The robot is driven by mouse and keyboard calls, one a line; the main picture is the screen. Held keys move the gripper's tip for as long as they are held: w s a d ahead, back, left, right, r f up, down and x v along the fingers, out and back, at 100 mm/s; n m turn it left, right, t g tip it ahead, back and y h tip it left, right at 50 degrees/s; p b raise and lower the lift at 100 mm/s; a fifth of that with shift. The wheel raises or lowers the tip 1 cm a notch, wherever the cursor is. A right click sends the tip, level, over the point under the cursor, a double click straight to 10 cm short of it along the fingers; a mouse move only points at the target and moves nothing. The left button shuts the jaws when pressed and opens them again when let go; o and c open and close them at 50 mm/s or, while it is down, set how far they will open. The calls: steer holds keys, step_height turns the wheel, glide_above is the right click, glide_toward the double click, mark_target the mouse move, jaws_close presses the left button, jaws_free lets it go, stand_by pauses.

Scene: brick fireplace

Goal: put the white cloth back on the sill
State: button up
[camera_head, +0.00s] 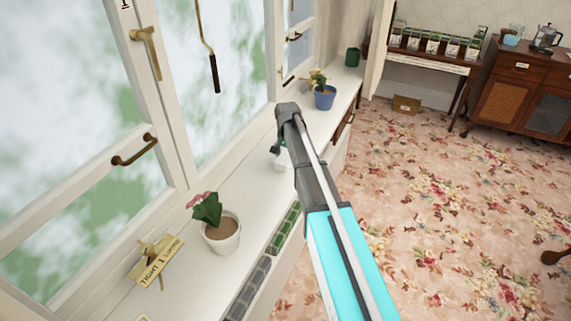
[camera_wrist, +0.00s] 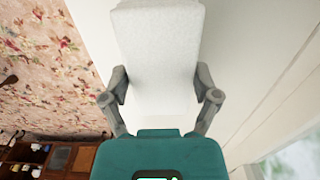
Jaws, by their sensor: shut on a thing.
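The white cloth (camera_wrist: 155,45) fills the upper middle of the wrist view as a pale, block-like folded shape. My gripper (camera_wrist: 161,90) is shut on it, one finger on each side. In the head view, my gripper (camera_head: 278,148) is over the white sill (camera_head: 186,262), between the two potted plants. A small part of the cloth (camera_head: 282,163) shows below it there; my arm hides the rest. I cannot tell whether the cloth touches the sill.
A pink-flowered plant in a white pot (camera_head: 221,235) and a brass sign (camera_head: 157,262) stand on the near sill. A blue pot (camera_head: 324,97) and a green cup (camera_head: 352,57) stand farther along. The window (camera_head: 120,130) borders the sill on the left. The flowered carpet (camera_head: 440,190) is mostly clear.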

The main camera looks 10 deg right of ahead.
mark_target(287, 156)
steer(key=shift+f+b, duration=0.65)
steer(key=shift+f, duration=0.35)
steer(key=shift+f, duration=0.15)
steer(key=o, duration=0.8)
steer(key=shift+r, duration=0.2)
step_height(287, 156, up, 12)
steer(key=p, duration=1.2)
